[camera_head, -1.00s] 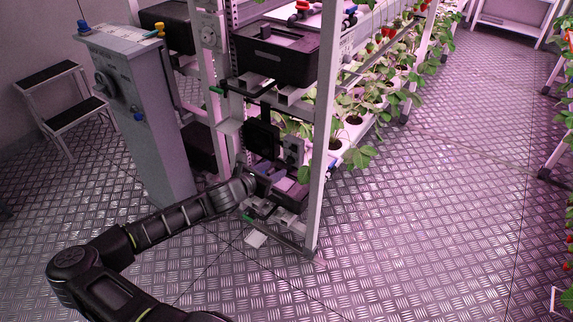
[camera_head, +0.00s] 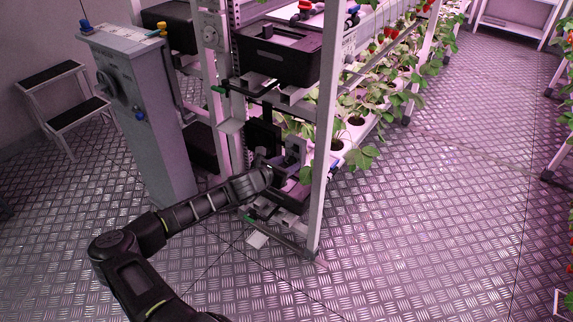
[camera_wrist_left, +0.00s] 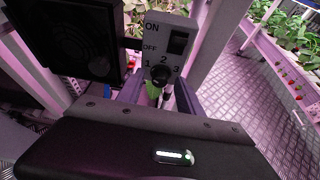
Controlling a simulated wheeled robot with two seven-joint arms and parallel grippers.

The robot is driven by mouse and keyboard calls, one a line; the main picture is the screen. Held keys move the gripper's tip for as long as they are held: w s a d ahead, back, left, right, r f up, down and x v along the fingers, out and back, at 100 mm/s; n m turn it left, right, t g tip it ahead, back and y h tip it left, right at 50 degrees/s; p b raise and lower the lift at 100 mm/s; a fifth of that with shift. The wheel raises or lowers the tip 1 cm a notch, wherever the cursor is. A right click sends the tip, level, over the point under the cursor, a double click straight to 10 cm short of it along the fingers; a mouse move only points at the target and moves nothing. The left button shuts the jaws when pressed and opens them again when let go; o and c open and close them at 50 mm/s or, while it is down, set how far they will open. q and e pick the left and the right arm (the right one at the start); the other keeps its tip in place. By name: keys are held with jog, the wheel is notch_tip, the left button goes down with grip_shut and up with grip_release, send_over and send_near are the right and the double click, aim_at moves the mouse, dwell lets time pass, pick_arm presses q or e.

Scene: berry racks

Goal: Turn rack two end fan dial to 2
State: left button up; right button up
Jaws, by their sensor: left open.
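The rack-end fan is a black square unit (camera_wrist_left: 75,40), at the left of the left wrist view; in the head view it (camera_head: 262,133) hangs on the rack end. Beside it is a grey control box (camera_wrist_left: 152,31) with an ON/OFF rocker switch (camera_wrist_left: 178,42) and a dial (camera_wrist_left: 160,74) marked 1, 2 and 3. The dial is a dark round knob below the 2; its pointer setting is too small to tell. My left gripper (camera_wrist_left: 158,95) is open, with one finger on each side below the dial. In the head view it (camera_head: 291,155) largely hides the box. My right gripper is not in view.
Rack uprights (camera_head: 325,130) stand close to the right of my left gripper. A black bin (camera_head: 278,56) sits above, and strawberry plants (camera_head: 357,155) line the rack. A grey cabinet (camera_head: 145,130) stands left, with a step stool (camera_head: 65,100) behind.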

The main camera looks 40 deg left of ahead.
pick_arm(q)
grip_shut()
dwell(0.3)
jog(key=shift+d, duration=0.1)
dwell(0.4)
jog(key=m+y+b, duration=0.2)
jog(key=m+b, duration=0.2)
jog(key=shift+d+f+t+y+b, duration=0.25)
jog(key=shift+f+t+y+b, duration=0.05)
jog(key=shift+y+b, duration=0.1)
jog(key=m+y+b, duration=0.1)
jog(key=m+b, duration=0.1)
jog(key=m, duration=0.1)
jog(key=shift+d+t+y+b, duration=0.1)
jog(key=shift+t+y+b, duration=0.2)
jog(key=shift+y, duration=0.1)
jog(key=shift+m+b, duration=0.35)
jog(key=shift+m, duration=0.25)
grip_release()
